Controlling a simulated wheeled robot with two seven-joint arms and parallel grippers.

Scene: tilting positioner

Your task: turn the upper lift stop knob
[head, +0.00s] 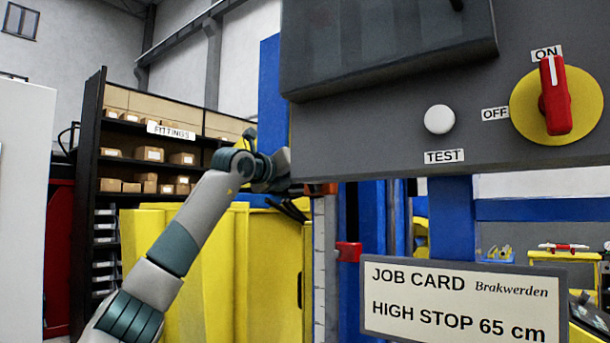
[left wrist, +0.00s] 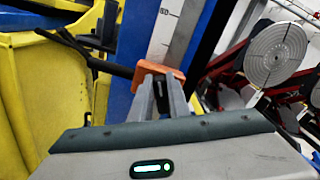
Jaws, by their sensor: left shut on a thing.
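The orange upper lift stop (left wrist: 163,72) sits against the scaled column in the left wrist view. In the head view, a sliver of this upper stop (head: 323,188) shows below the dark panel. My left gripper (left wrist: 165,97) is shut at it, its fingers closed on the knob at its front; the fingers hide most of the knob. In the head view, my left gripper (head: 302,188) is partly hidden by the panel's lower edge. The scale (head: 320,265) runs down the column; its figures are too small to read. My right gripper is in neither view.
The dark control panel (head: 395,135) hangs close above, with a red switch (head: 556,95) pointing at ON and a white TEST button (head: 439,119). A red block (head: 348,251) sits lower beside the scale. The job card (head: 460,303) reads HIGH STOP 65 cm. Yellow sheeting (head: 215,260) stands left.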

